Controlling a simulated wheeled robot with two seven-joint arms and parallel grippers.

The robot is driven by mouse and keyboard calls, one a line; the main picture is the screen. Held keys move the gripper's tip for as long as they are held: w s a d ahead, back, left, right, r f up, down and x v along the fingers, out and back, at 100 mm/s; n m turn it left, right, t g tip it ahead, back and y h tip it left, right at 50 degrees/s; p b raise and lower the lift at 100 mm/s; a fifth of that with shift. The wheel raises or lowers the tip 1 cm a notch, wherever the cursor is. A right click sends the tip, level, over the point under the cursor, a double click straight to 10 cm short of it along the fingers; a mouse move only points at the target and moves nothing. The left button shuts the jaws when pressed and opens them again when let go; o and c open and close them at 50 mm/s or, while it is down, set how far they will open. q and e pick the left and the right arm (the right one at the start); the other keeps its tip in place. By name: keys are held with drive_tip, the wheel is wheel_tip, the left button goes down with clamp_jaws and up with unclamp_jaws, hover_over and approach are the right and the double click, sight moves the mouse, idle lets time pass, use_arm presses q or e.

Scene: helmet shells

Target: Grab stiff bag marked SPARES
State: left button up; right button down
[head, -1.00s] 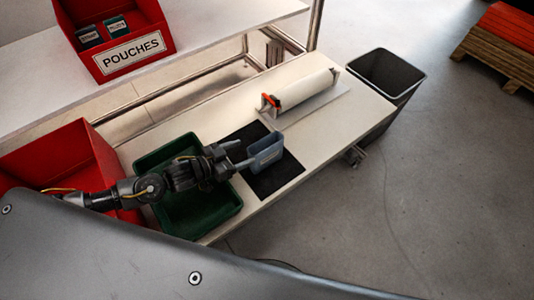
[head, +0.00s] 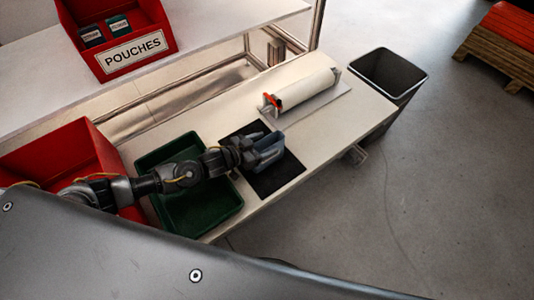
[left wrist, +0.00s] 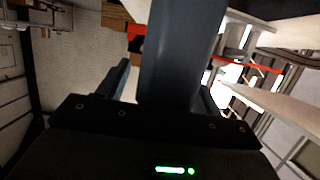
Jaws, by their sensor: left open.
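A stiff blue-grey bag (head: 271,141) stands upright on the black mat (head: 280,179) on the lower bench. No marking on it can be read now. My left gripper (head: 262,147) is open at the bag, its fingers alongside it and partly hiding it. In the left wrist view the bag (left wrist: 175,55) is a dark slab between the two spread fingers; I cannot tell if either finger touches it. My right gripper is in neither view.
A green tray (head: 230,211) lies left of the mat, below my arm. A red bin (head: 105,160) is further left. A sealer with a white roller (head: 306,90) stands behind. A red POUCHES box (head: 133,53) with pouches is on the upper shelf. A grey waste bin (head: 405,93) stands right.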

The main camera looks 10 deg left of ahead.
use_arm(q)
drive_tip(key=shift+c, duration=0.4)
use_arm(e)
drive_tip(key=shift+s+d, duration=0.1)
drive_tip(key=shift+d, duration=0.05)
use_arm(q)
drive_tip(key=c, duration=1.2)
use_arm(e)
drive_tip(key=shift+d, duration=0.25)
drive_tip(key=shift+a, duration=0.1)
